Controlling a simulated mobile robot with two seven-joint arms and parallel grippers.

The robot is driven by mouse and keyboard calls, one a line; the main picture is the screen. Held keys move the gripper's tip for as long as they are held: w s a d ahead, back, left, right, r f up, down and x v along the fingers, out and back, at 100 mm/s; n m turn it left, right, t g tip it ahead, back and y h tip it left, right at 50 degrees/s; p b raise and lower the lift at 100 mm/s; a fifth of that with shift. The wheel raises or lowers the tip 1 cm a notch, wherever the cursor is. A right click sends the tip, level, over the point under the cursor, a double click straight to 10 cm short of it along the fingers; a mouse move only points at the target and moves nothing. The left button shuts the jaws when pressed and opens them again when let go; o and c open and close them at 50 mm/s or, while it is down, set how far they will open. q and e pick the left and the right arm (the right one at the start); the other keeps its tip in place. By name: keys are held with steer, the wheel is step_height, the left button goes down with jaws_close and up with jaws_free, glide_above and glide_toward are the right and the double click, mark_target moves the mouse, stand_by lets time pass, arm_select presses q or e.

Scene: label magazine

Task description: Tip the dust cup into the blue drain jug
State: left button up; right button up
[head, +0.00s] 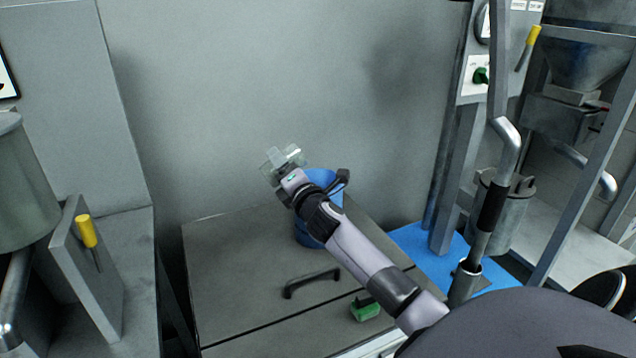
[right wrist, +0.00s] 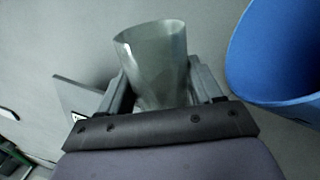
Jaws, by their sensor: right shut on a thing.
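My right gripper (head: 282,172) is raised at the back of the grey bench, beside and above the blue drain jug (head: 317,232). It is shut on the clear dust cup (head: 285,156). In the right wrist view the see-through cup (right wrist: 155,60) sits between the two fingers (right wrist: 160,92), and I cannot make out anything inside it. The jug's rim and wall (right wrist: 275,50) show at the right of that view, apart from the cup. In the head view my right arm hides part of the jug. My left gripper is not in view.
On the grey bench top (head: 225,300) lie a dark handle (head: 312,281) and a green block-like thing (head: 365,308). A metal canister (head: 500,215) and slanted posts stand at the right. A panel with a yellow handle (head: 86,231) stands at the left. The bench's left part is clear.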

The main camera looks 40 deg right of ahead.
mark_target(301, 164)
steer(key=shift+f+b, duration=0.1)
steer(key=shift+b, duration=0.2)
steer(key=shift+r+m+h+b, duration=0.45)
steer(key=shift+m+b, duration=0.1)
steer(key=shift+m, duration=0.65)
steer(key=shift+s+d+r+m, duration=0.1)
steer(key=shift+d+r+m, duration=0.05)
steer(key=shift+d+m, duration=0.15)
steer(key=shift+d+p, duration=0.15)
steer(key=shift+p, duration=0.25)
steer(key=shift+s+d+r+m+p, duration=0.2)
steer(key=shift+d+r+m+p, duration=0.15)
steer(key=shift+m, duration=0.35)
steer(key=shift+d+r+m+h+p, duration=0.1)
steer(key=shift+r+m+h+p, duration=0.1)
steer(key=shift+m+p, duration=0.25)
steer(key=shift+d+r+m+h+p, duration=0.15)
steer(key=shift+m+p, duration=0.1)
steer(key=shift+m, duration=0.3)
stand_by(0.5)
steer(key=shift+s+d+f+m, duration=0.15)
steer(key=shift+f+m, duration=0.25)
steer(key=shift+m, duration=0.6)
stand_by(0.3)
steer(key=shift+d+r+m+h+p, duration=0.35)
steer(key=shift+m+p, duration=0.3)
steer(key=shift+m, duration=0.35)
stand_by(0.5)
